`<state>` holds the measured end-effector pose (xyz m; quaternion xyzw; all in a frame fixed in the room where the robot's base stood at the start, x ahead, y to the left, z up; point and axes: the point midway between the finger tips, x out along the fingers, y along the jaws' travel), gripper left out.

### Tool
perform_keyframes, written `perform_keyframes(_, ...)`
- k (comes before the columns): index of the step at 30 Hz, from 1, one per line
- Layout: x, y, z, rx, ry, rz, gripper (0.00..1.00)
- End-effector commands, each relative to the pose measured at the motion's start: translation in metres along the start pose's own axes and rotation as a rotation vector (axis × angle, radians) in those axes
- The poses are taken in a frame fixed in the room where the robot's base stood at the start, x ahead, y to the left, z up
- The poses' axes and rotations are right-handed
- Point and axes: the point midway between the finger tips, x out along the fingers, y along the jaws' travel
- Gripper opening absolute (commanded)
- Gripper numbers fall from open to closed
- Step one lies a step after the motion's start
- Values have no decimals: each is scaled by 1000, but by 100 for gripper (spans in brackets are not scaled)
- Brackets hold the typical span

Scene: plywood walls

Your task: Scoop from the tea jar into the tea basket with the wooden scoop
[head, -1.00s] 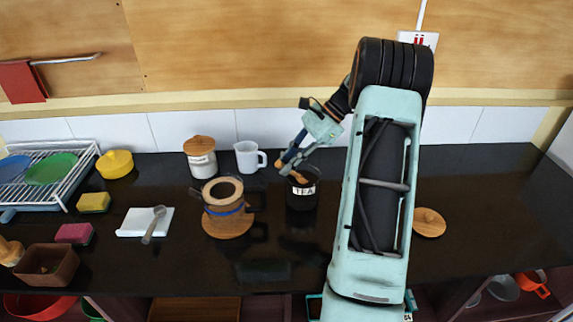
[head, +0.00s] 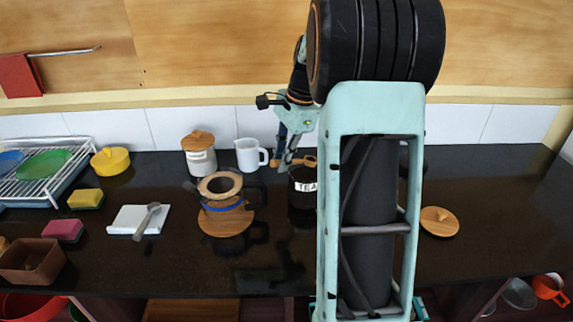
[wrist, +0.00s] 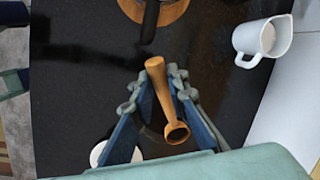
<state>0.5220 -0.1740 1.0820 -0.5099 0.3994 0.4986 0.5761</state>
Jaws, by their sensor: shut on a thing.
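My gripper (head: 284,168) is shut on the wooden scoop (head: 306,160), beside and just above the black tea jar (head: 305,187) with its white TEA label. In the wrist view, the scoop (wrist: 160,88) lies between my blue fingers (wrist: 162,76), its round bowl towards the palm. The bowl's inside looks dark; I cannot tell whether it holds tea. The tea basket (head: 220,183), with a wooden rim, sits in the pot with a blue band, on a round wooden coaster (head: 225,229) left of the jar. The jar's right side is hidden by my arm.
A white mug (head: 249,155) and a white canister with a wooden lid (head: 199,153) stand behind the basket. A wooden lid (head: 439,221) lies at the right. A grey spoon on a white pad (head: 128,221), sponges and a dish rack (head: 45,172) are at the left.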

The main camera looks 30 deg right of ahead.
Motion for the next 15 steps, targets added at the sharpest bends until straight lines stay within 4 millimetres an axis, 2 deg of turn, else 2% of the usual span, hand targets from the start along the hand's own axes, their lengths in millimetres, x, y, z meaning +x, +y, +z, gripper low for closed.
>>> perform_keyframes(11, -1, -1, 25, -65, 289, -10, 0)
perform_keyframes(12, -12, -2, 25, -60, 296, -11, 0)
perform_keyframes(15, -23, -4, 30, -60, 300, -9, 0)
